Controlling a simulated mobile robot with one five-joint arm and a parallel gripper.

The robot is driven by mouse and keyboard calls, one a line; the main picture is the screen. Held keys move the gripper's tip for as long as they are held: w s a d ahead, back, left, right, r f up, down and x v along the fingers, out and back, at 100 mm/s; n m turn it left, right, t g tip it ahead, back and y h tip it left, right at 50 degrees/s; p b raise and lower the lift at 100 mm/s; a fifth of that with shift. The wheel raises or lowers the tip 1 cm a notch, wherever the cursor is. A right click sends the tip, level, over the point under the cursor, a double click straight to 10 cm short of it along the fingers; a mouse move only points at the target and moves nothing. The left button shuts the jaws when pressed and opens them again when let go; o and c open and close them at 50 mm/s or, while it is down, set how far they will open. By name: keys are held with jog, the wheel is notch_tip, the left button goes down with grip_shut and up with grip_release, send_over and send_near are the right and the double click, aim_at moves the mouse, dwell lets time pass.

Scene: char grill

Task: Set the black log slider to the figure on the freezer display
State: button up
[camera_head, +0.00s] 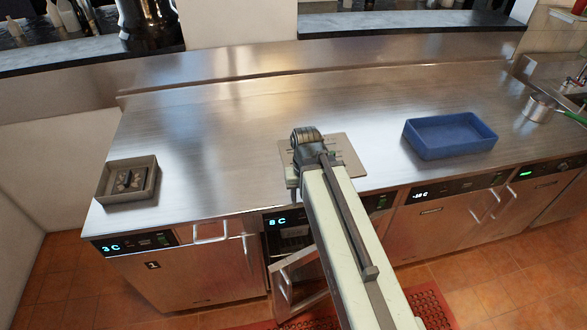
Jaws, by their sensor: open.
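The freezer display (420,194) is on the front of the right-hand counter unit. It is small and seems to read -18 C. A flat tan board (350,153) lies on the steel counter, mostly behind my arm's end. A small green mark shows on it; I cannot make out a black slider or its scale there. My gripper (293,182) is at the board's left edge, pointing down. It is open, its fingers are mostly hidden by the arm, and I see nothing held.
A grey-brown tray (148,194) with a dark object stands at the left. A blue bin (450,150) and a small pot (539,108) stand at the right. Other displays read 3 C (111,247) and 8 C (277,222). The middle door (298,282) hangs open. The counter's back is clear.

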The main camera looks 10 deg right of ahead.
jog(key=w+r+m+p, duration=0.1)
jog(key=w+r+m, duration=0.1)
jog(key=w, duration=0.3)
jog(key=w+r+m+p, duration=0.2)
jog(key=w+m, duration=0.1)
jog(key=w, duration=0.2)
jog(key=w+d+r+m+p, duration=0.1)
jog(key=w+r+m+p, duration=0.1)
jog(key=w+m, duration=0.1)
jog(key=shift+w, duration=0.9)
jog(key=shift+s+f+m+b, duration=0.1)
jog(key=shift+f+m+b, duration=0.2)
jog(key=shift+f+b, duration=0.15)
notch_tip(320, 180, down, 7)
jog(key=b, duration=0.7)
jog(key=shift+f, duration=0.2)
jog(key=shift+r, duration=0.1)
grip_shut()
